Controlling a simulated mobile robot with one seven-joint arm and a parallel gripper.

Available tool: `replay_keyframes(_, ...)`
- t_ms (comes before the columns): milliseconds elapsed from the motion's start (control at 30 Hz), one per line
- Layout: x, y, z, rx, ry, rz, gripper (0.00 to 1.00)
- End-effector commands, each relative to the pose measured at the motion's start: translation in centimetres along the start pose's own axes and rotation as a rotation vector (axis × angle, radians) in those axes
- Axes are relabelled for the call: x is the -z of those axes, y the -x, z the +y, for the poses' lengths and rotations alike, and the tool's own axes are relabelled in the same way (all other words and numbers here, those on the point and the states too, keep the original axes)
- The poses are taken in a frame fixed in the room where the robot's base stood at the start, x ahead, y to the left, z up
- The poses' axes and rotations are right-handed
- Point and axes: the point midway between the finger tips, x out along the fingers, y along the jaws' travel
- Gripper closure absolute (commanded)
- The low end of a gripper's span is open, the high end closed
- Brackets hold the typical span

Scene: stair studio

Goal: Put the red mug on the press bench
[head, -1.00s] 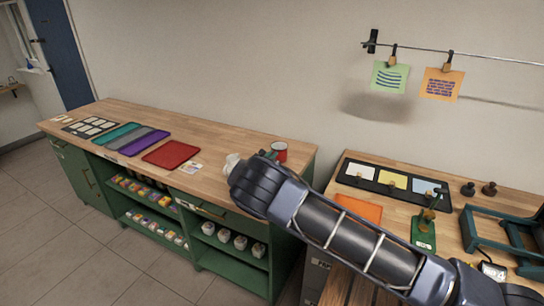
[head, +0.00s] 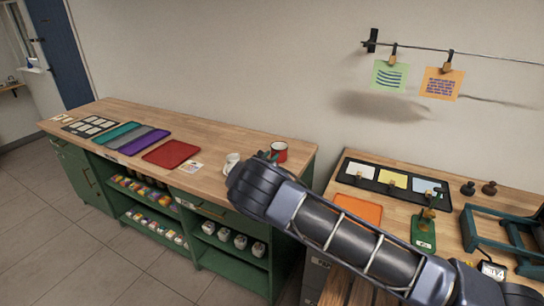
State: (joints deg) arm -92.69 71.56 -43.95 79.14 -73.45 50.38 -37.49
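The red mug (head: 279,151) stands upright near the right end of the green cabinet's wooden top, partly hidden behind my arm's end. A white mug (head: 232,161) stands just left of it, also partly covered by my arm. My arm reaches across from the lower right, and its end is over the front right of the cabinet top. My gripper's fingers are hidden behind the wrist, so I cannot see their state. A wooden bench (head: 455,232) at the right carries a teal press-like frame (head: 490,236).
A red tray (head: 171,153) and teal, grey and purple trays lie on the cabinet top (head: 215,151). The bench holds an orange sheet (head: 358,209), a black tray with colour panels (head: 345,178), a green stamp-like tool (head: 424,235) and dark knobs. A gap separates cabinet and bench.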

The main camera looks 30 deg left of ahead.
Motion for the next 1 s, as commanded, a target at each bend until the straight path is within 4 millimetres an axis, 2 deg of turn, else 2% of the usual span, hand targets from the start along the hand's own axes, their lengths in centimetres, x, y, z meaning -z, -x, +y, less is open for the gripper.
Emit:
replay_keyframes(300,0.4,5.9,0.2,-0.002,0.000,0.001,0.65)
replay_keyframes(500,0.4,8.6,0.2,-0.001,0.000,0.001,0.65)
replay_keyframes(733,0.5,9.6,0.1,0.001,0.000,0.000,0.65)
replay_keyframes(1000,0.1,9.0,-0.3,0.014,-0.010,0.007,0.65)
